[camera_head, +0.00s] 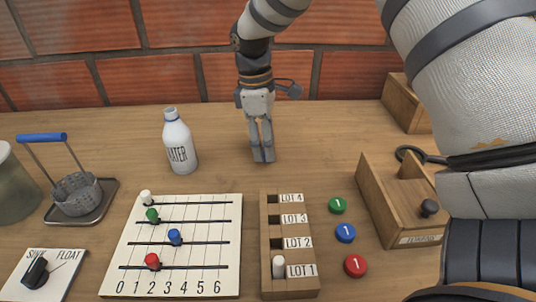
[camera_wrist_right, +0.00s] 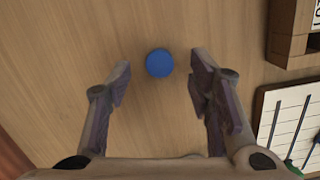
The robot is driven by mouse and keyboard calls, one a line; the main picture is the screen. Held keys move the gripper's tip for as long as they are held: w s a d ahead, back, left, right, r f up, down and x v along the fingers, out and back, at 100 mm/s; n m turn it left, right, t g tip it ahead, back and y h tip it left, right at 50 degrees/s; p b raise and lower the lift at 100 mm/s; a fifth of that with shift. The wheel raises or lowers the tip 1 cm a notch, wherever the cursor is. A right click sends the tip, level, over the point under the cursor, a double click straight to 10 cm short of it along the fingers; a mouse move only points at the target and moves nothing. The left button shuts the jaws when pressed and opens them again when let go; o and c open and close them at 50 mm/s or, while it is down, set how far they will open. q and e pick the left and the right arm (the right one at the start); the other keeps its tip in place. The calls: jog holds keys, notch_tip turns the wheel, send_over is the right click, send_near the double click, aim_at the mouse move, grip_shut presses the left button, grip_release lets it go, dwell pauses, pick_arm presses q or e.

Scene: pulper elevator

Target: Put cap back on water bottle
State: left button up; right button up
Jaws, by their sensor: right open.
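The white water bottle (camera_head: 180,146), labelled WATER, stands upright on the table left of my right gripper (camera_head: 263,154). Its narrow neck points up, and no separate cap can be made out on it. My right gripper points down close to the tabletop. In the right wrist view a round blue cap (camera_wrist_right: 159,62) lies on the wood, and my open right gripper (camera_wrist_right: 161,82) has one finger on each side of it, with gaps. The cap is hidden in the head view. My left gripper is not in view.
A white slider board (camera_head: 228,213) and a wooden LOT rack (camera_head: 305,226) lie in front. Green (camera_head: 337,205), blue (camera_head: 345,233) and red (camera_head: 355,266) discs lie right of the rack. A wire basket (camera_head: 77,194) stands at left. Table between bottle and gripper is clear.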

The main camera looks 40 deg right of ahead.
notch_tip(320, 180, down, 2)
jog(key=shift+s, duration=0.1)
jog(key=c, duration=0.8)
jog(key=shift+r, duration=0.15)
